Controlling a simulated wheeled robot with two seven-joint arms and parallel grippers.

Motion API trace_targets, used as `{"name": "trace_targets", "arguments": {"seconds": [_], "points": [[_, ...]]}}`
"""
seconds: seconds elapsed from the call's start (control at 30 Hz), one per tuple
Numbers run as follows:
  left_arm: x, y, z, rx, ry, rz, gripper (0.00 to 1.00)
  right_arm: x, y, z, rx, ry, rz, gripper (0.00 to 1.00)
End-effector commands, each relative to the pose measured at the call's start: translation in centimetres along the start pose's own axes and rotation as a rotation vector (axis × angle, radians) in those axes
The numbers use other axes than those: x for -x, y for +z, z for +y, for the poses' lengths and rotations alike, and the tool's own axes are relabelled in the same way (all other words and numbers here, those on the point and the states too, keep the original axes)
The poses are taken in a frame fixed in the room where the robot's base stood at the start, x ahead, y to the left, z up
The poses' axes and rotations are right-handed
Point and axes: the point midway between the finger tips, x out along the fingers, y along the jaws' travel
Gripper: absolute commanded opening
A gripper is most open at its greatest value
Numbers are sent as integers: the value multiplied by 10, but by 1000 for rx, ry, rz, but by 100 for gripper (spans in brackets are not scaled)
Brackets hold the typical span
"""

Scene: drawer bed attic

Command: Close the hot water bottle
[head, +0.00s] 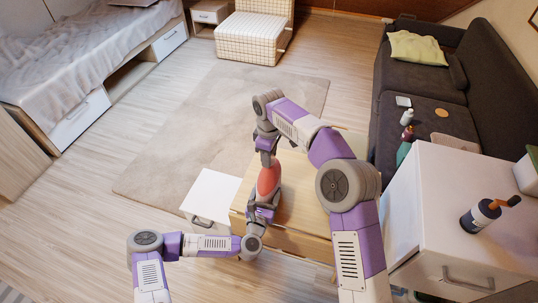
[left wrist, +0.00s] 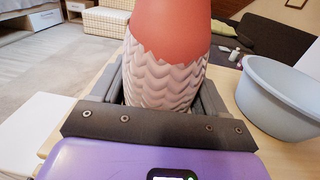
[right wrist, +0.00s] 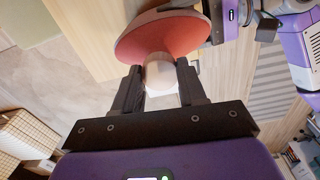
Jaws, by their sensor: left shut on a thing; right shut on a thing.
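The hot water bottle (head: 268,180) is red, with a knitted pale cover around its lower part in the left wrist view (left wrist: 165,72). It stands roughly upright above the wooden table (head: 300,195). My left gripper (head: 262,210) is shut around the covered lower body. My right gripper (head: 267,150) is above the bottle, pointing down, shut on a whitish cylindrical cap (right wrist: 160,75). In the right wrist view the cap lies over the red bottle top (right wrist: 175,38). The neck is hidden behind the cap, so I cannot tell whether it is seated.
A grey-blue basin (left wrist: 285,95) is on the table beside the bottle. A white surface with a handle (head: 212,190) adjoins the table's left side. A white cabinet (head: 450,215) with a dark bottle (head: 480,216) stands at right, near a dark sofa (head: 415,75). The rug (head: 210,120) is clear.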

Motion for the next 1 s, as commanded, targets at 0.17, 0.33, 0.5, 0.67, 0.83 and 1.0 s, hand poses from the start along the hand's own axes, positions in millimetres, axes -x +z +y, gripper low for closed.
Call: {"name": "trace_targets", "arguments": {"seconds": [0.17, 0.33, 0.5, 0.67, 0.83, 1.0], "points": [[-1, 0, 2, -1, 6, 1, 0, 0, 0, 0, -377, 2, -2, 4], [-1, 0, 2, -1, 7, 1, 0, 0, 0, 0, -738, 1, -3, 4], [-1, 0, 2, -1, 7, 1, 0, 0, 0, 0, -1099, 1, -3, 4], [-1, 0, 2, -1, 7, 1, 0, -1, 1, 0, -1388, 1, -3, 4], [-1, 0, 2, -1, 7, 1, 0, -1, 1, 0, -1413, -1, -4, 5], [-1, 0, 2, -1, 6, 0, 0, -1, 1, 0, -1411, -1, -3, 66]]}}
